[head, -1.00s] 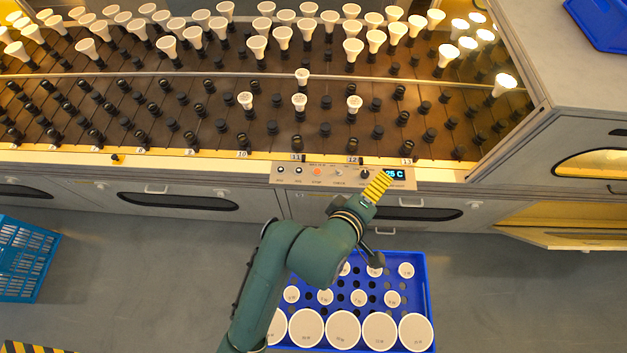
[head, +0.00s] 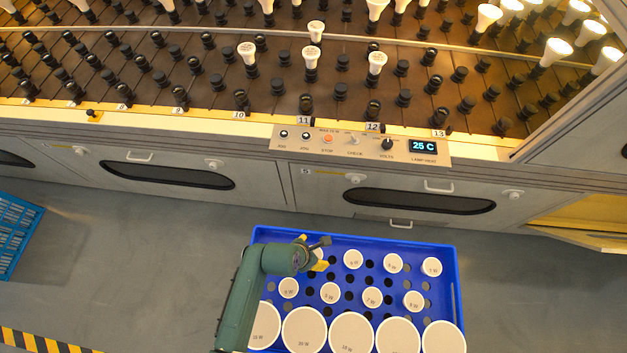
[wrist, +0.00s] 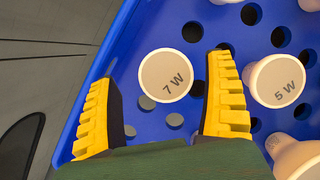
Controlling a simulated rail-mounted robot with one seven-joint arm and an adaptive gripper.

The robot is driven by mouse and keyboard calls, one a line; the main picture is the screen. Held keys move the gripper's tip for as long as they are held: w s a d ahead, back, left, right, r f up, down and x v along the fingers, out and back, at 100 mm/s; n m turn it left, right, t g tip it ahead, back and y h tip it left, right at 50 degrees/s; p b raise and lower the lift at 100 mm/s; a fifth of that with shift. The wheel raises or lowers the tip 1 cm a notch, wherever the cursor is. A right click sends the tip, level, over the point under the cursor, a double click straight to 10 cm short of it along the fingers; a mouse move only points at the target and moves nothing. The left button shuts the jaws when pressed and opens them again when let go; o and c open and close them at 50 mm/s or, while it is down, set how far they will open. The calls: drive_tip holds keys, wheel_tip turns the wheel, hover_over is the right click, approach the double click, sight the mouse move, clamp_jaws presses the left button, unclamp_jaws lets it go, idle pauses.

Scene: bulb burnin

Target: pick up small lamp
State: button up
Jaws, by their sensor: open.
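My gripper (head: 312,253) is over the back left corner of the blue tray (head: 457,300), pointing down. In the wrist view its yellow fingers (wrist: 160,105) are open and empty. A small white lamp marked 7 W (wrist: 165,75) shows between and slightly beyond the fingers, touching neither. In the head view this lamp (head: 320,254) is partly hidden by my gripper. Another small lamp, marked 5 W (wrist: 277,82), stands just right of the right finger. More small lamps (head: 353,258) stand in two rows in the tray.
Several large round lamps (head: 305,329) fill the tray's front row. Behind is the burn-in rack (head: 160,95) with many sockets, some holding lamps. Its panel display (head: 423,146) reads 25 C. A blue crate (head: 15,235) is at the left; the floor between is clear.

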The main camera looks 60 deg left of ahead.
sight(317, 253)
drive_tip(key=b+x, duration=0.1)
drive_tip(key=x, duration=0.1)
drive_tip(key=b+x, duration=0.1)
drive_tip(key=x, duration=0.1)
drive_tip(key=s+b+x, duration=0.1)
drive_tip(key=x, duration=0.1)
drive_tip(key=shift+d+f+b, duration=0.25)
drive_tip(key=shift+d+b, duration=0.05)
drive_tip(key=shift+b, duration=0.1)
drive_tip(key=shift+w, duration=0.15)
drive_tip(key=shift+a+r, duration=0.1)
drive_tip(key=c, duration=1.5)
